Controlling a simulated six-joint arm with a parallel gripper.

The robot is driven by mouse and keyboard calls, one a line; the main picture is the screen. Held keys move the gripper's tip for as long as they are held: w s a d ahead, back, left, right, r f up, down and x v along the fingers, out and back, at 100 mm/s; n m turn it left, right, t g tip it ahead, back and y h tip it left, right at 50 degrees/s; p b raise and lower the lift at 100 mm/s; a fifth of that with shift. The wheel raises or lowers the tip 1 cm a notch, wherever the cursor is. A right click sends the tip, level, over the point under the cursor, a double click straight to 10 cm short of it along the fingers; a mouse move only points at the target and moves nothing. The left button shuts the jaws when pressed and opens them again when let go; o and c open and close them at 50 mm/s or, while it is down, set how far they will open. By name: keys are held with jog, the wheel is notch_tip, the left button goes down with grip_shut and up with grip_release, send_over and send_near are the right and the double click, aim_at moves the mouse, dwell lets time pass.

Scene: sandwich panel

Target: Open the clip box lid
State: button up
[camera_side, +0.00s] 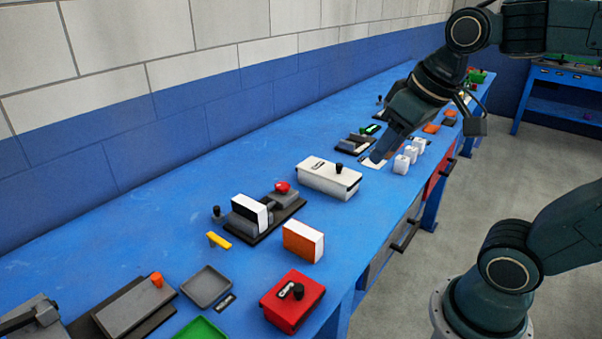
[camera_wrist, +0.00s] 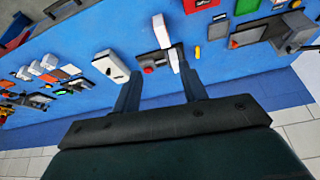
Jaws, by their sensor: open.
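A white box (camera_side: 330,176) with a black knob on its lid sits mid-table; its lid looks closed. It also shows in the wrist view (camera_wrist: 110,66). A red box (camera_side: 290,303) with a black clip-like part on top stands at the near table edge and looks closed. It is partly cut off in the wrist view (camera_wrist: 200,4). I cannot tell for certain which is the clip box. My gripper (camera_side: 380,155) is above the table, beyond the white box in the side view, touching neither box. In the wrist view its fingers (camera_wrist: 157,64) are apart, with nothing held.
A dark fixture with a red button (camera_side: 282,187) and an orange-white block (camera_side: 303,241) stand between the boxes. Small white blocks (camera_side: 403,163) are near my gripper. A grey tray (camera_side: 206,287) lies at the near left. The wall-side blue tabletop is clear.

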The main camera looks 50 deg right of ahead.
jog(key=w+d+r+m+g, duration=0.1)
jog(key=w+d+r+m, duration=0.1)
jog(key=w+d, duration=0.5)
jog(key=m+g, duration=0.4)
jog(key=m, duration=0.2)
send_over(339, 164)
notch_tip(339, 164, down, 16)
jog(key=shift+r, duration=0.25)
jog(key=shift+f, duration=6.85)
jog(key=shift+d, duration=0.1)
grip_shut()
